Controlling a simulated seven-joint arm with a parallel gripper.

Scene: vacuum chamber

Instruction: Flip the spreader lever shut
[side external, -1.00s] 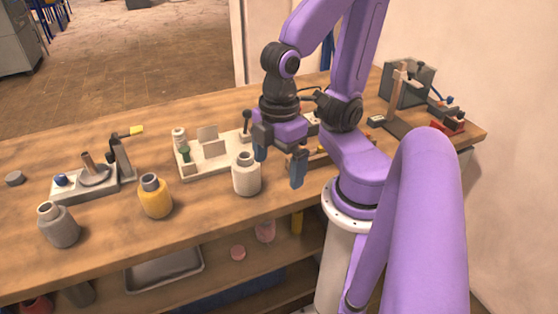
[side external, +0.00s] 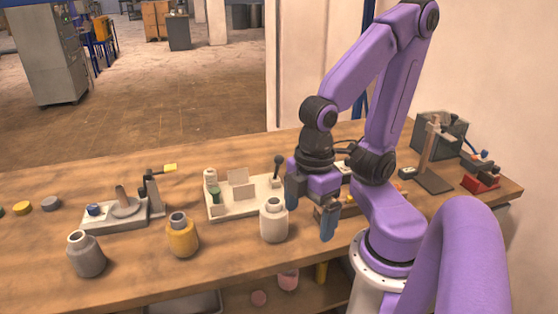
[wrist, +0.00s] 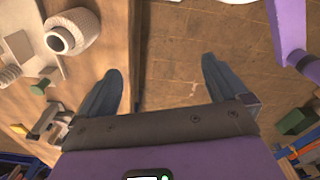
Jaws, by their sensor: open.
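A light grey base unit (side external: 110,215) stands at the left of the bench in the side view, with a round plate and post (side external: 124,203). A dark upright bracket carries an arm with a yellow tip (side external: 169,167), sticking out to the right. A second lever, with a black knob (side external: 278,160), stands upright at the white fixture (side external: 240,207). I cannot tell for sure which is the spreader lever. My gripper (side external: 310,208) is open and empty, pointing down near the front edge, right of the white bottle and far from the yellow-tipped arm. Its spread fingers also show in the wrist view (wrist: 161,68).
A white bottle (side external: 274,222), a yellow bottle (side external: 182,237) and a grey bottle (side external: 86,256) stand along the bench front. A stand (side external: 432,160) and dark box (side external: 438,130) are at the right. Bare wood lies behind the left unit.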

